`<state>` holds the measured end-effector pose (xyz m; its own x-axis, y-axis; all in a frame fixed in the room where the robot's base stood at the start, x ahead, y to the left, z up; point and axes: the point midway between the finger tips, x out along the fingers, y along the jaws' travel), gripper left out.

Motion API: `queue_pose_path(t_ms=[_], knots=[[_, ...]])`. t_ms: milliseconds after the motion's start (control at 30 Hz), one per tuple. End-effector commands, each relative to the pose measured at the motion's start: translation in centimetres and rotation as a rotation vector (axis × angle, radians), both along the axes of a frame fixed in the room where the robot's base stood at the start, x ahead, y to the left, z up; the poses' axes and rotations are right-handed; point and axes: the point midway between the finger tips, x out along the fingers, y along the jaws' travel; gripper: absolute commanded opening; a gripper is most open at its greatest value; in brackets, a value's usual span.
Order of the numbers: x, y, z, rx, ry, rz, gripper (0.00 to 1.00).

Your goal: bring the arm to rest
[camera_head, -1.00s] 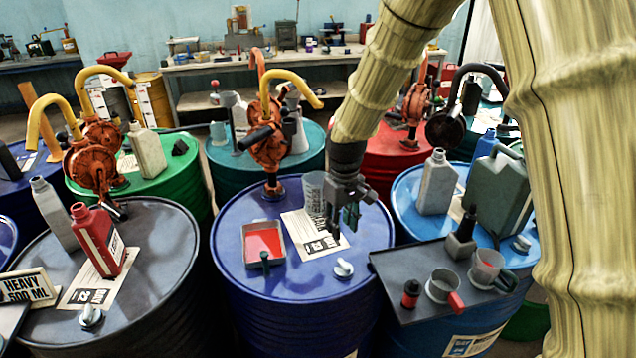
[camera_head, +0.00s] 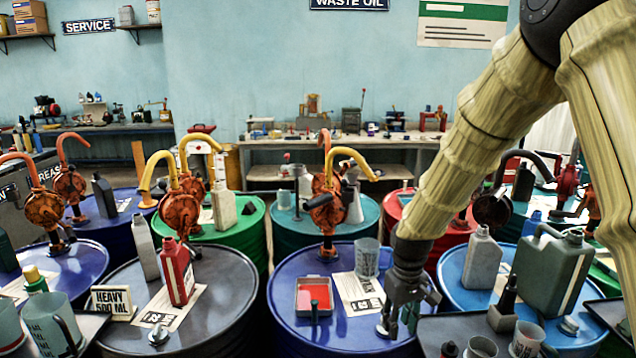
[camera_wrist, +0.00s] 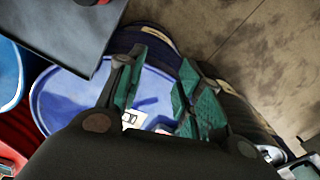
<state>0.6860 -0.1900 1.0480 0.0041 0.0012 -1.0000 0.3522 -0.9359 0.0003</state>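My arm reaches down from the upper right in the head view. My gripper (camera_head: 410,318) hangs over the right side of the blue drum (camera_head: 290,258), near its right rim. In the wrist view my gripper (camera_wrist: 157,85) has its green-padded fingers apart, with nothing between them. The blue drum top (camera_wrist: 65,95) shows below and past the fingers. A clear measuring jug (camera_head: 367,258) stands upright on the drum, left of my gripper and apart from it.
A tray of red liquid (camera_head: 303,296) and a printed sheet (camera_head: 350,290) lie on the blue drum. A grey canister (camera_head: 482,262) and a green jerrycan (camera_head: 548,275) stand close on the right. A red bottle (camera_head: 177,272) stands on the dark drum left. Orange pumps (camera_head: 327,212) rise behind.

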Motion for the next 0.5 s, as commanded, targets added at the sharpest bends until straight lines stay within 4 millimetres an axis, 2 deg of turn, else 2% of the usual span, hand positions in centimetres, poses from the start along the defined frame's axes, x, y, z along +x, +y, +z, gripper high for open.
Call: queue_pose_path(t_ms=[267, 500], knots=[[-1.1, 0.7, -4.1, 0.011, 0.005, -0.011, 0.36], [-3.2, 0.5, -8.9, 0.024, 0.008, -0.044, 0.36]])
